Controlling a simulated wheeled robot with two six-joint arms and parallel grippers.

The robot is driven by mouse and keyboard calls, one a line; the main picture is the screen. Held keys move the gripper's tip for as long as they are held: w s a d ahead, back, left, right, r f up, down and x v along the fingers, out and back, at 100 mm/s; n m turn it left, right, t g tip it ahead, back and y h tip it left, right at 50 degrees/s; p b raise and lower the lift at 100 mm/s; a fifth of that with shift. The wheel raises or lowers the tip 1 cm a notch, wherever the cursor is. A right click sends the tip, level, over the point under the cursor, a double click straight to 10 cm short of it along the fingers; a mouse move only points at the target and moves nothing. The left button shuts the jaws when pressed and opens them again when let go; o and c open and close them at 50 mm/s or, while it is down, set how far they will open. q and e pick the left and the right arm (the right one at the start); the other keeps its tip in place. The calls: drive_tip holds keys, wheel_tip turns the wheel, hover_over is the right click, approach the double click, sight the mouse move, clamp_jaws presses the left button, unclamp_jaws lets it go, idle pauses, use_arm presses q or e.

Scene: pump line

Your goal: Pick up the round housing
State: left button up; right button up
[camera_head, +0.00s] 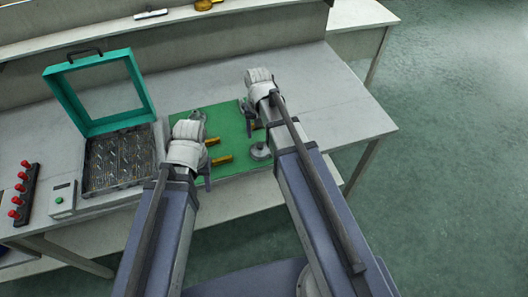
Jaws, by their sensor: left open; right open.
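A grey round part (260,152), which looks like the round housing, sits on the right part of the green mat (236,122). Another grey metal part (197,117) shows at the mat's upper left, partly hidden behind my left wrist. My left gripper (207,172) is open over the mat's left side, left of the round part and apart from it. My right gripper (249,120) is open over the mat's upper right, above the round part in the picture. Their fingertips are small and partly hidden. I see nothing held in either gripper.
Brass-coloured pieces (221,160) lie on the mat between the grippers. A teal-framed case (62,88) stands open at the left. A small box (62,200) and a rack with red knobs (26,194) are further left. The table's right side (335,100) is clear.

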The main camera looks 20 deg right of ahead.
sight(260, 145)
use_arm(q)
drive_tip(key=shift+f, duration=0.45)
use_arm(e)
drive_tip(key=shift+f, duration=0.4)
wheel_tip(260, 145, down, 5)
drive_tip(key=b, duration=0.5)
drive_tip(key=shift+d+f, duration=0.1)
use_arm(q)
wheel_tip(260, 145, down, 5)
use_arm(e)
drive_tip(key=shift+c, duration=0.3)
use_arm(q)
drive_tip(key=shift+s, duration=0.1)
use_arm(e)
clamp_jaws()
